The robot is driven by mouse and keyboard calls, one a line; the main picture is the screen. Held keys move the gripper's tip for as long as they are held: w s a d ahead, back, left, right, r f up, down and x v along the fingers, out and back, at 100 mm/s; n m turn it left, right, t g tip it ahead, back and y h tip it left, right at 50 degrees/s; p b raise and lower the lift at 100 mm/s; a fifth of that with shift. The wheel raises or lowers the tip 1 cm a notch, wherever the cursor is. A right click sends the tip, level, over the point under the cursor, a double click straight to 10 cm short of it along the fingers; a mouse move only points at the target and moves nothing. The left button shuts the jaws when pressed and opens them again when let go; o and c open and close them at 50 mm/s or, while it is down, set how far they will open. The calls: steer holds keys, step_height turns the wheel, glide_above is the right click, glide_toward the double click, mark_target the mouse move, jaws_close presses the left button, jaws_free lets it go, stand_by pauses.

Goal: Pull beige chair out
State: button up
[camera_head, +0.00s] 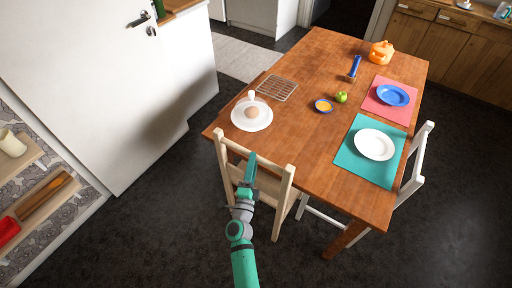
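The beige chair (284,189) stands at the near left side of the wooden table (310,125), its backrest toward me and its seat partly under the tabletop. My arm reaches up from the bottom of the picture. My gripper (250,165) is at the middle of the backrest, between its two posts, and overlaps the slats in the picture. The fingers are too small and too much in line with the slats to tell whether they are open, shut, or touching the chair.
A white chair (421,165) stands at the table's right side. The table carries plates, placemats, an orange pot (381,53), a green apple (341,97) and a wire rack (277,87). A white door (100,80) and shelves (40,205) are at left. Dark floor around my arm is clear.

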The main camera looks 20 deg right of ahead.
steer(key=shift+x, duration=3.4)
steer(key=shift+a+r, duration=0.1)
jaws_close()
